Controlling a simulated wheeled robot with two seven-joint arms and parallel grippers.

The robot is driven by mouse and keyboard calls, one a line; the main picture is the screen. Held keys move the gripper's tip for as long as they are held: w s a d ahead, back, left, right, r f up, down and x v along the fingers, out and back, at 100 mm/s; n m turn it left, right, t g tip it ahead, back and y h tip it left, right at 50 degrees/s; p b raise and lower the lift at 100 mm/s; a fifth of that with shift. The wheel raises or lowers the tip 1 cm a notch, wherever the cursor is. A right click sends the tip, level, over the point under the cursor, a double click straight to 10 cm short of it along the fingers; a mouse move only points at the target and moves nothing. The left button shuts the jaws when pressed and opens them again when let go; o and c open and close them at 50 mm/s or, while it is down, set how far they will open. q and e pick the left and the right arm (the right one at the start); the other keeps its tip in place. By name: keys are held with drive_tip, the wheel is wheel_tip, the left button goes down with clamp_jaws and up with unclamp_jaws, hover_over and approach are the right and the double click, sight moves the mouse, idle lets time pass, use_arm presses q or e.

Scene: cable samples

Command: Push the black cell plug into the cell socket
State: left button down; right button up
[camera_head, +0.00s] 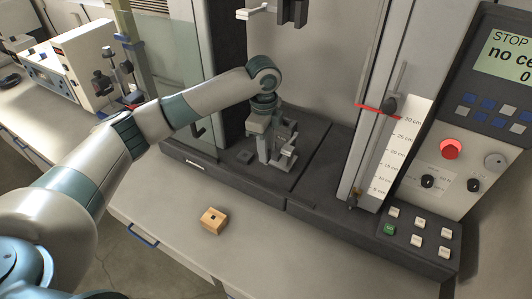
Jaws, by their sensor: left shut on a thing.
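My left gripper (270,150) points down over the dark base of the testing machine, beside a small grey fixture (286,158). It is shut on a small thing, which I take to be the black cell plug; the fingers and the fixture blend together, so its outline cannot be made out. I cannot clearly pick out the cell socket. A small dark square pad (245,156) lies on the base just left of the gripper. The display (505,55) shows "STOP" and cut-off text starting "no ce". My right gripper is out of view.
A wooden block (213,220) with a dark hole on top sits on the bench in front. A control panel with a red button (450,149) and a scaled column (392,150) stand right. A white instrument (75,65) is at far left. The front bench is mostly clear.

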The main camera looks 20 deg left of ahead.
use_arm(q)
drive_tip(key=w+a+f+m+p, duration=0.4)
drive_tip(key=a+m, duration=0.7)
drive_tip(key=m, duration=0.8)
drive_tip(key=w+p, duration=0.2)
drive_tip(key=w, duration=0.2)
drive_tip(key=shift+w+p, duration=0.3)
drive_tip(key=shift+p, duration=0.1)
drive_tip(key=shift+a, duration=0.1)
drive_tip(key=shift+f, duration=0.1)
drive_tip(key=shift+f+b, duration=1.4)
drive_tip(key=shift+f, duration=0.55)
